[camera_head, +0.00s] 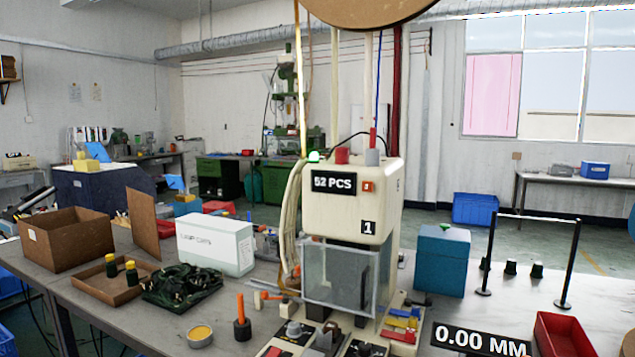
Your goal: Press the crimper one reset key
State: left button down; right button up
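Crimper one (348,210) is a cream machine marked "1" standing upright on the bench in the middle of the view. Its dark display (334,185) reads "52 PCS". A small orange-red key (368,186) with a mark too small to read is just right of the display. A red knob (342,156) and a grey post (372,157) stand on top, and a green lamp (314,156) glows at the top left. A clear guard (342,277) covers the lower front. Neither of my grippers shows in this view.
A teal box (441,262), a black barrier frame (534,220) and a red tray (562,335) stand to the right. A round brown disc (365,8) hangs above the crimper.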

aim_at(366, 185)
jog(key=z, duration=0.2)
jog(key=i, duration=0.85)
jog(key=z, duration=0.55)
